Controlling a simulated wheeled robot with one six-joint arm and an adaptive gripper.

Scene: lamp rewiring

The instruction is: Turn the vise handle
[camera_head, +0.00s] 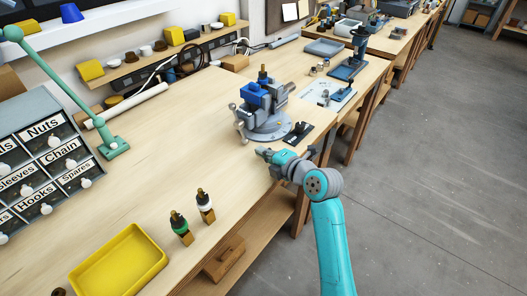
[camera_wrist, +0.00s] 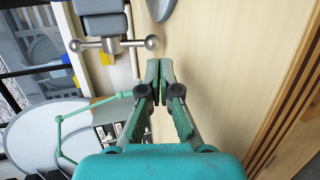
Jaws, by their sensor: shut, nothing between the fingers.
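The grey vise (camera_head: 268,118) stands on its round base on the workbench, with a blue block (camera_head: 256,94) at its jaws and a dark and brass part above. In the wrist view, the vise handle (camera_wrist: 115,45) is a metal bar with a ball at each end, lying crosswise on the screw below the grey vise body (camera_wrist: 100,8). My gripper (camera_head: 263,153) is in front of the vise at the bench's front side. In the wrist view its fingertips (camera_wrist: 159,68) are together and empty, just below and right of the handle's right ball, apart from it in the picture.
A black plate with a small tool (camera_head: 298,132) lies right of the vise. A green lamp arm (camera_head: 70,95) and labelled drawers (camera_head: 45,160) stand left. The bench middle is clear.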

